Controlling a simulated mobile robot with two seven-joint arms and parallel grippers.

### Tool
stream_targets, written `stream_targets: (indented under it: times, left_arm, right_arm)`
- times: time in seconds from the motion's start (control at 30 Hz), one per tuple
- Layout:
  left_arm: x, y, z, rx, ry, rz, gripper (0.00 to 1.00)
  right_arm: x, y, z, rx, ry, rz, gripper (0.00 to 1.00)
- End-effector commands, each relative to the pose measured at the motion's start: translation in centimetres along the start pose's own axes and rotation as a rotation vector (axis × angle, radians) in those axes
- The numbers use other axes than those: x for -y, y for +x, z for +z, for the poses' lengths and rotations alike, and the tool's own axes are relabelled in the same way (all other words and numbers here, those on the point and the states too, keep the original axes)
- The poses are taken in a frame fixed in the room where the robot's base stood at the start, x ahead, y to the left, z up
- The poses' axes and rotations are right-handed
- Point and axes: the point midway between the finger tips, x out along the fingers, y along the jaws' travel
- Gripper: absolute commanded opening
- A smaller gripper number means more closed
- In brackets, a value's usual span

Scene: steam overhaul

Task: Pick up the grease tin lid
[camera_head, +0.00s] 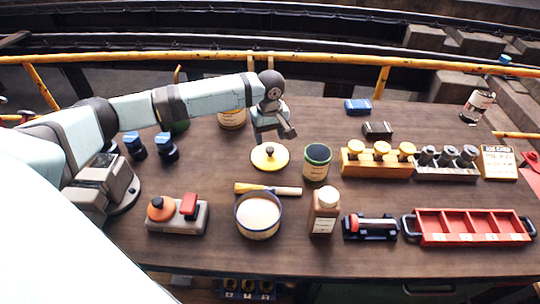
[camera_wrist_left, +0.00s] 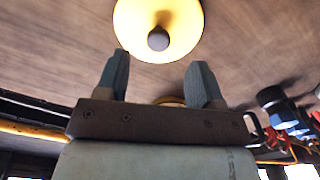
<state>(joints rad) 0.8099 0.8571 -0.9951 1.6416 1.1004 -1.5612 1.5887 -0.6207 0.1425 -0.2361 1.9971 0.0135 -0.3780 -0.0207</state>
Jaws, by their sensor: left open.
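The grease tin lid is a yellow disc (camera_head: 259,158) with a dark round knob on top, lying flat on the brown table, left of an open tin with a dark green rim (camera_head: 317,162). In the left wrist view the lid (camera_wrist_left: 180,22) and its knob lie just beyond the fingertips, toward the top edge. My left gripper (camera_head: 275,134) is above and just behind the lid, apart from it. Its fingers are open and empty in the wrist view (camera_wrist_left: 158,70). My right gripper is not in view.
A brush (camera_head: 280,190) and a pot of pale contents (camera_head: 258,216) are in front of the lid. A yellow-labelled tin (camera_head: 232,119) stands behind my left forearm. Bare table lies left of the lid.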

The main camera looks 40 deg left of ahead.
Motion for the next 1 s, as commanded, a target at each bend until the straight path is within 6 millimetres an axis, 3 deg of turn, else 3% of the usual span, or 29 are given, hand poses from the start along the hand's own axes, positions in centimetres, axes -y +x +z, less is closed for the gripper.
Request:
stream_targets:
  times: [0.27, 0.53, 0.83, 1.0]
  left_arm:
    - [0.0, 2.3, -0.1, 0.0, 0.0, -0.001, 0.61]
    - [-0.1, 6.0, -0.2, 0.0, 0.001, 0.001, 0.61]
    - [-0.1, 6.6, -0.2, -0.001, 0.002, 0.001, 0.61]
    - [-0.1, 6.6, -0.2, -0.001, 0.001, 0.001, 0.22]
  right_arm:
    - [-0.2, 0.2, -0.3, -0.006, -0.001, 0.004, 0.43]
    - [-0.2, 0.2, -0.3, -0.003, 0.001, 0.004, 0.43]
    - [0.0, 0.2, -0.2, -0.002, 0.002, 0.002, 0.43]
    - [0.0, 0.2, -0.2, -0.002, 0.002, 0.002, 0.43]
